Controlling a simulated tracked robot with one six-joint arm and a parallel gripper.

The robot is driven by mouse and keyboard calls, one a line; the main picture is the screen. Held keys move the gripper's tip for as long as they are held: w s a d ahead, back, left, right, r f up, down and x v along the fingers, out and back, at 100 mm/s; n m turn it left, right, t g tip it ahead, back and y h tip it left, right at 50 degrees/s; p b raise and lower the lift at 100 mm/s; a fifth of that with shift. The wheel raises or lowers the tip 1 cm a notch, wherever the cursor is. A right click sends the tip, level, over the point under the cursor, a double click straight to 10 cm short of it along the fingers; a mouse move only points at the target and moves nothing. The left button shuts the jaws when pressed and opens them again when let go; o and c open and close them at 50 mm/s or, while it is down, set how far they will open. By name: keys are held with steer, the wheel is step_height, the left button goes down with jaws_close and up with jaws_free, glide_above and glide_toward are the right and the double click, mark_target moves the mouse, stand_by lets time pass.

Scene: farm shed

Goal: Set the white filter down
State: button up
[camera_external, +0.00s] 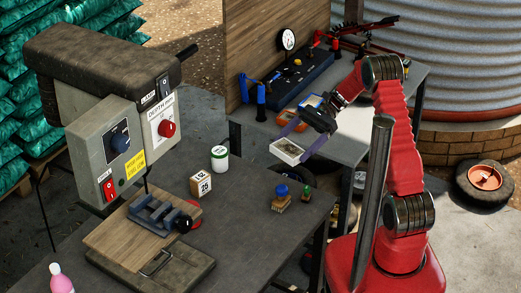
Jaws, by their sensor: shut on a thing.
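The white filter (276,147) is a small, shallow rectangular piece with a white rim and a greyish middle. My gripper (301,144) is shut on it, with one purple finger on each side. The filter appears held in the air near the gap between the front bench and the back bench. I cannot tell its exact height. No surface is seen touching its underside.
The front bench (262,236) holds a drill-like machine (103,130), a white jar (220,158), a number block (201,183) and two small brushes. The back bench (411,93) carries orange and blue trays and a gauge rig. Bare bench lies around the brushes.

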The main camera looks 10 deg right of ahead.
mark_target(279, 151)
steer(key=s+f+n+g+h, duration=0.4)
steer(key=s+n+h, duration=0.6)
steer(key=n+h, duration=1)
steer(key=w+a+r+n+t+h, duration=0.1)
steer(key=a+r+n+t, duration=0.1)
steer(key=n+t, duration=0.3)
steer(key=w+a+r+n+t+h, duration=0.1)
steer(key=w+a+r+n+t, duration=0.1)
steer(key=n+t, duration=0.4)
steer(key=w+a+r+n+t+h, duration=0.1)
steer(key=a+r+n+t, duration=0.1)
steer(key=n+t, duration=0.3)
steer(key=shift+w+a+r+n+t, duration=0.1)
steer(key=shift+a+r+n+t, duration=0.05)
steer(key=shift+r+t, duration=0.3)
steer(key=shift+w+a+r+n+t, duration=0.1)
steer(key=shift+a+r+n+t, duration=0.1)
steer(key=shift+t, duration=0.35)
steer(key=a+r+n+t+y, duration=0.5)
steer(key=a+r+n+y, duration=0.15)
steer(key=a, duration=0.45)
step_height(279, 151, down, 17)
steer(key=shift+w+r, duration=0.2)
steer(key=shift+d+f, duration=0.1)
steer(key=shift+f, duration=2.85)
